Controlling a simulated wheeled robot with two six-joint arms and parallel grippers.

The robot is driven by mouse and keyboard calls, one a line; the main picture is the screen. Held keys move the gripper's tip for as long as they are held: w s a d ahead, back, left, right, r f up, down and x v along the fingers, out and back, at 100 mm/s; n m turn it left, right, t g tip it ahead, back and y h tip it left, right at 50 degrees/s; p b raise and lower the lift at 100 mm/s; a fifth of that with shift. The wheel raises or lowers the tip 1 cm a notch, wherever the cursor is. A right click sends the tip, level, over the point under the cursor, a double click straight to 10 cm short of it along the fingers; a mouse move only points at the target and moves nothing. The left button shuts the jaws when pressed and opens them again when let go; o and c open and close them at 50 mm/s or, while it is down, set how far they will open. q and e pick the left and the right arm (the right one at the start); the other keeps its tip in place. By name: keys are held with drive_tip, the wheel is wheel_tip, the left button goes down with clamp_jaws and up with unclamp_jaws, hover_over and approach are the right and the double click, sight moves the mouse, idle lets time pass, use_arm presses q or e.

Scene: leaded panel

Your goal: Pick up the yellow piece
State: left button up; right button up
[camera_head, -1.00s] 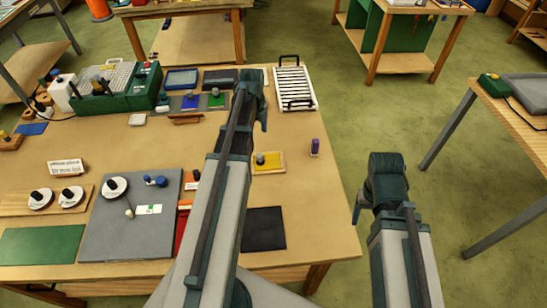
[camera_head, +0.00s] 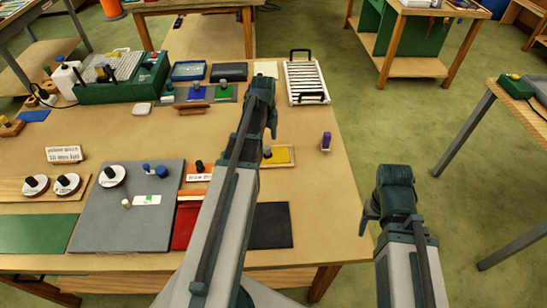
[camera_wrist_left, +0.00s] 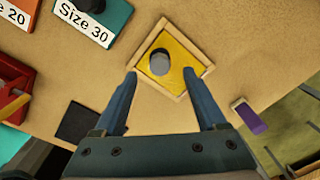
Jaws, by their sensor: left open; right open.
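The yellow piece (camera_head: 281,155) is a flat yellow square with a grey round knob, lying in a pale wooden frame on the table's right part. My left arm partly covers it in the head view. In the left wrist view the yellow piece (camera_wrist_left: 187,68) lies beyond my left gripper (camera_wrist_left: 160,74), with the knob between the fingertips as seen. The left gripper (camera_head: 273,126) is open and empty; its height over the piece is hard to judge. My right gripper (camera_head: 366,218) is open and empty, off the table's right edge.
A purple-topped piece (camera_head: 326,141) stands right of the frame. A black square (camera_head: 270,226) lies nearer. A white slotted rack (camera_head: 307,82) lies at the back right. A red tray (camera_head: 185,223) and grey board (camera_head: 110,225) lie to the left.

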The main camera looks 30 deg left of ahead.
sight(267, 147)
drive_tip(key=shift+f, duration=0.1)
use_arm(q)
wheel_tip(267, 147, down, 5)
drive_tip(key=b, duration=0.5)
drive_tip(key=shift+w+f, duration=0.1)
drive_tip(key=shift+f, duration=0.05)
use_arm(e)
wheel_tip(267, 147, down, 5)
drive_tip(key=shift+f, duration=0.1)
use_arm(q)
clamp_jaws()
